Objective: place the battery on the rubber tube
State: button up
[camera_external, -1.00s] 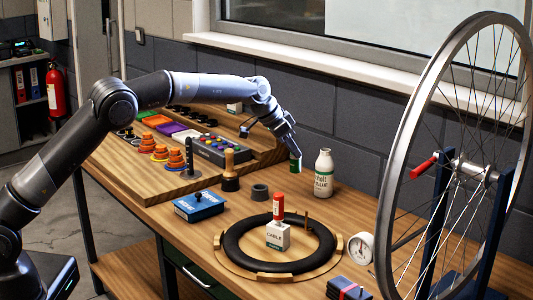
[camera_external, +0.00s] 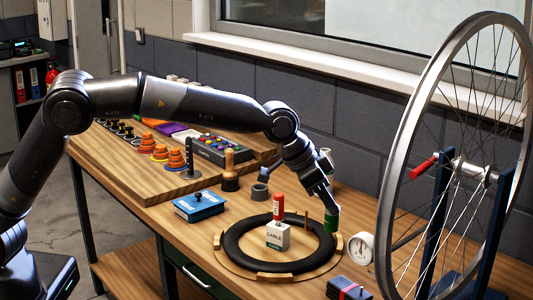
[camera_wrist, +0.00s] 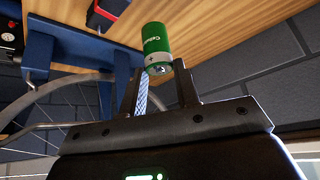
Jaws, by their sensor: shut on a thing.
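The battery, a green cylinder with a white band (camera_wrist: 157,45), is held between the fingers of my gripper (camera_wrist: 165,85) in the wrist view. In the external view the green battery (camera_external: 331,219) hangs under my gripper (camera_external: 327,204), by the right edge of the rubber tube. The rubber tube (camera_external: 238,262), a thick black ring, lies flat on a round wooden board with small wooden blocks around it. From this view I cannot tell how high the battery is above the board.
Inside the ring stand a white box (camera_external: 277,237) with a red-topped item on it and a small wooden peg. The wheel stand (camera_external: 437,215) rises further right. A blue box (camera_external: 199,206) lies to the left.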

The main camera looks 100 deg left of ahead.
jog(key=s+d+r+m, duration=0.1)
jog(key=s+d, duration=0.2)
jog(key=d, duration=1.3)
send_over(334, 282)
notch_tip(334, 282, down, 7)
jog(key=shift+f+h, duration=0.4)
jog(key=shift+f, duration=1.45)
jog(key=o, duration=1.1)
jog(key=shift+f, duration=0.15)
jog(key=shift+c, duration=0.2)
